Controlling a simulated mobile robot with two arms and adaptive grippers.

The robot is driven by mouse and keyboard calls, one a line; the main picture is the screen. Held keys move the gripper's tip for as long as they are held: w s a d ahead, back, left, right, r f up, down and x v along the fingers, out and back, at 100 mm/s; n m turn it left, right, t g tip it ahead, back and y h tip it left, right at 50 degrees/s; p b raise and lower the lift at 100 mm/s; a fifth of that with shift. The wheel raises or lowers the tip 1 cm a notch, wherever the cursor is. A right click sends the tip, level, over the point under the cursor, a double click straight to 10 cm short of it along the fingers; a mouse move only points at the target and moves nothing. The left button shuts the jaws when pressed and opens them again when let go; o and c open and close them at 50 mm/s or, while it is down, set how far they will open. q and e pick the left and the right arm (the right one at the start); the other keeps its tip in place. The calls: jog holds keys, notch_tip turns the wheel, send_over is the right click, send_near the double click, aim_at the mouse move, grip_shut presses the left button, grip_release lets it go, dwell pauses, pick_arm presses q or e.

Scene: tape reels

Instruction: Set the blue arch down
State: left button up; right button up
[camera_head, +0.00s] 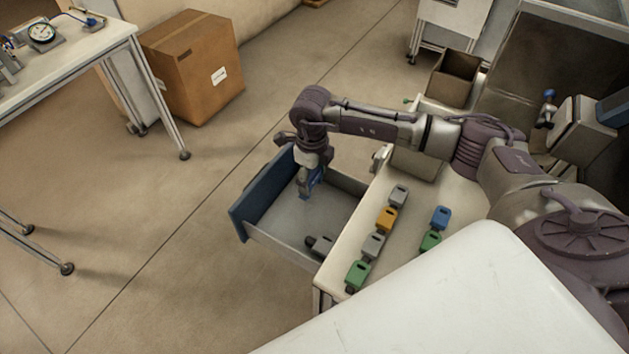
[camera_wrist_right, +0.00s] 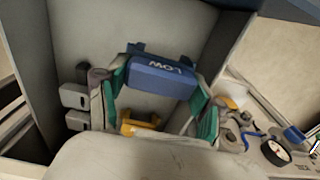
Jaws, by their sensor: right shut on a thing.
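The blue arch (camera_wrist_right: 162,78), marked "LOW", sits between the green-padded fingers of my right gripper (camera_wrist_right: 157,105) in the wrist view. In the head view my right gripper (camera_head: 311,183) points down inside the open drawer (camera_head: 262,192), and the blue arch (camera_head: 306,190) shows small at its fingertips. The gripper is shut on the arch. The arch is over the drawer's grey floor; I cannot tell whether it touches. My left gripper is not in view.
Grey pieces (camera_head: 320,244) lie at the drawer's near end; they show at left in the wrist view (camera_wrist_right: 74,96). The worktop beside the drawer holds grey, orange (camera_head: 386,218), green and blue (camera_head: 440,217) pieces.

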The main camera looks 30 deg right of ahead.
notch_tip(320, 180, down, 4)
jog(key=shift+r+p, duration=0.1)
jog(key=shift+p, duration=0.25)
jog(key=shift+f+b, duration=0.2)
jog(key=shift+b, duration=0.1)
jog(key=o, duration=1.2)
jog(key=shift+c, duration=0.2)
jog(key=shift+r, duration=0.15)
